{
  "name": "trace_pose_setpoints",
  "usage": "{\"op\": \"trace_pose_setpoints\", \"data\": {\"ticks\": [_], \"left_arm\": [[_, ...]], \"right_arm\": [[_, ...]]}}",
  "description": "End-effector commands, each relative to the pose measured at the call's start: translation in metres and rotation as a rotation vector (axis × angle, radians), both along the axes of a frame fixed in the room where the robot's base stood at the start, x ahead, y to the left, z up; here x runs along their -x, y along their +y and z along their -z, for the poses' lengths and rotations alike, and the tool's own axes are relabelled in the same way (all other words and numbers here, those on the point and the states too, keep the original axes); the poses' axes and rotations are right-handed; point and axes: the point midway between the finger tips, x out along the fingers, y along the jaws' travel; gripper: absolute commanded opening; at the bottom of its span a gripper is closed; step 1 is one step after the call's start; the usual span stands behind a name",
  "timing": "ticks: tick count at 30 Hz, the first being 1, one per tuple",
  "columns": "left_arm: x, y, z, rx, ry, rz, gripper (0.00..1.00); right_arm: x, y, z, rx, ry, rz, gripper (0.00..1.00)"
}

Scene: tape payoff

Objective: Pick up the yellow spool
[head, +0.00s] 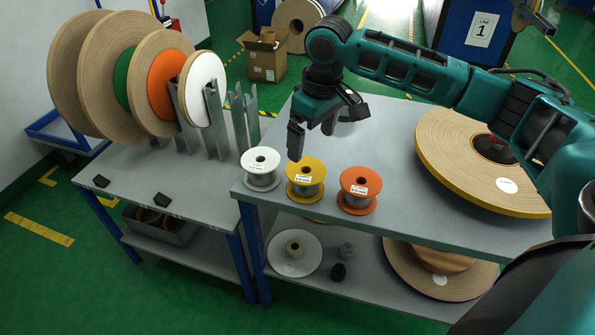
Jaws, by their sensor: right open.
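The yellow spool (305,181) stands upright on the grey table near its front edge, between a white spool (261,169) on its left and an orange spool (358,190) on its right. My right gripper (322,142) is open and empty, above and just behind the yellow spool, with one finger close to the spool's far side in the picture. I cannot tell whether that finger touches it. My left gripper is not in the head view.
A large reel with a yellow rim (470,190) lies flat on the right of the table. On the left table (135,185), big discs stand in a metal rack (213,125). The lower shelf (330,278) holds more reels and small parts. The table behind my right gripper is clear.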

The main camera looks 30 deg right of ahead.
Motion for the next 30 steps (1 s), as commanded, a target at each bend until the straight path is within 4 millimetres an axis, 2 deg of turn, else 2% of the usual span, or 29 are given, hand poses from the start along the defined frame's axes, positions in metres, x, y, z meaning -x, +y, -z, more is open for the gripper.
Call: {"op": "trace_pose_setpoints", "data": {"ticks": [1,4,9,17,26,30], "left_arm": [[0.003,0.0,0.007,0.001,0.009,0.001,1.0],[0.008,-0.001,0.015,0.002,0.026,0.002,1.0],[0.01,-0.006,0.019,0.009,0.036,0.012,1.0],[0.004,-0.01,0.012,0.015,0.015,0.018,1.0],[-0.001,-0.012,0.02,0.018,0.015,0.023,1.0],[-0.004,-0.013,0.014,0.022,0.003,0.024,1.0]], "right_arm": [[0.0,0.001,0.012,0.001,0.006,-0.001,1.0],[-0.003,0.001,0.032,0.001,0.004,-0.001,1.0],[-0.006,0.003,0.059,0.0,0.003,-0.001,1.0],[-0.009,0.004,0.075,0.001,0.001,-0.002,1.0],[-0.015,0.007,0.116,0.0,0.0,-0.003,1.0],[-0.015,0.007,0.12,0.0,0.0,-0.002,1.0]]}}
